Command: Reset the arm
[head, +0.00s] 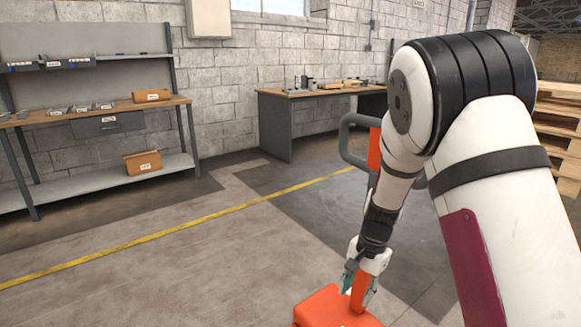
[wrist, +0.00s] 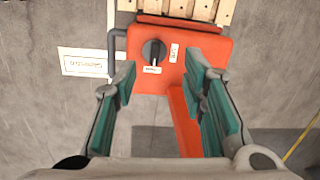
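My gripper (head: 360,280) hangs at the end of my arm, pointing down over an orange-red housing (head: 330,308) at the bottom of the head view. In the wrist view my gripper (wrist: 160,80) has its two teal-padded fingers spread well apart, with nothing held between them. Beyond the fingertips is an orange-red control box (wrist: 140,76) with a black rotary knob (wrist: 154,51) and small white labels. An orange strip (wrist: 185,125) runs below the box, partly hidden by the right finger. I cannot tell the exact gap between fingertips and box.
A workbench (head: 322,92) with tools stands at the back wall. A shelf bench (head: 91,111) with bins is at the left. Wooden pallets (head: 560,125) are stacked at the right. A yellow line (head: 190,219) crosses the open floor. A grey handle (head: 345,140) stands behind my arm.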

